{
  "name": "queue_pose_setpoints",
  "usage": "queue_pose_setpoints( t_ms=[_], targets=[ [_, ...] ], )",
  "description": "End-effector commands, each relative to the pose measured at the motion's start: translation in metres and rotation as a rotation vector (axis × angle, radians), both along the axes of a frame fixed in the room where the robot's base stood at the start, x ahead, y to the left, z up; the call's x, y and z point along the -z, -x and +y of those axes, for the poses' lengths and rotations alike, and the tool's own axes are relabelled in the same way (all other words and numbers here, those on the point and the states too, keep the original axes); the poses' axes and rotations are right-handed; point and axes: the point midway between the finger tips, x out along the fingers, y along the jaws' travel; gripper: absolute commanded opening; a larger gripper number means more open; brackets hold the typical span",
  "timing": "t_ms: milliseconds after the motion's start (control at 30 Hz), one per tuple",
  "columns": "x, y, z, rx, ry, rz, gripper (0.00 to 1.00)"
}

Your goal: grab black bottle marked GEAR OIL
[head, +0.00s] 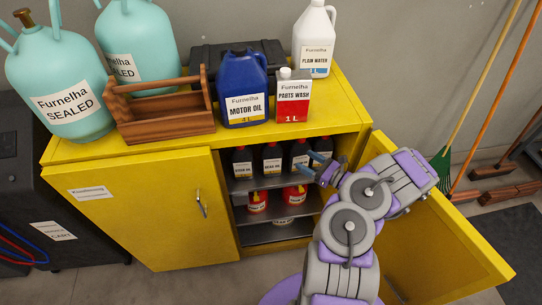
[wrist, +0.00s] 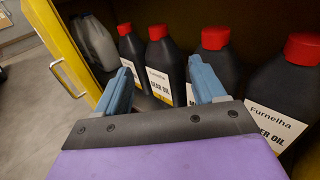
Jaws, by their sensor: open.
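Several black bottles with red caps stand in a row on the cabinet's upper shelf. The bottle whose label seems to read GEAR OIL (wrist: 161,55) is second from the left in the wrist view. It appears to be the second from the left in the head view (head: 272,160), where its label is small. My gripper (wrist: 160,76) is open, with blue fingers spread and nothing held. In the wrist view the GEAR OIL bottle shows between the fingers, beyond the tips. In the head view my gripper (head: 313,163) is at the right side of the opening.
Neighbouring black bottles (wrist: 209,62) (wrist: 290,95) stand close by. The yellow cabinet's left door (head: 150,215) is shut; its right door (head: 445,245) is open. Red containers (head: 257,200) are on the lower shelf. The cabinet top holds a blue jug (head: 242,82) and a wooden tote (head: 165,125).

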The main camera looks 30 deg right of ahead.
Motion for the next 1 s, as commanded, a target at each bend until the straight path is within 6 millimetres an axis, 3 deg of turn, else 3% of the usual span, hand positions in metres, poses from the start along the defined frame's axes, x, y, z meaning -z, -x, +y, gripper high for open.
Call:
queue_pose_setpoints(
  t_ms=[400,600,800,1000],
  targets=[
    [0.001,-0.067,0.047,-0.004,0.011,-0.002,0.70],
    [0.002,-0.093,0.051,-0.002,0.003,-0.001,0.70],
    [0.001,-0.102,0.051,0.001,-0.002,-0.001,0.70],
    [0.002,-0.128,0.070,-0.003,0.006,-0.002,0.70]
  ],
)
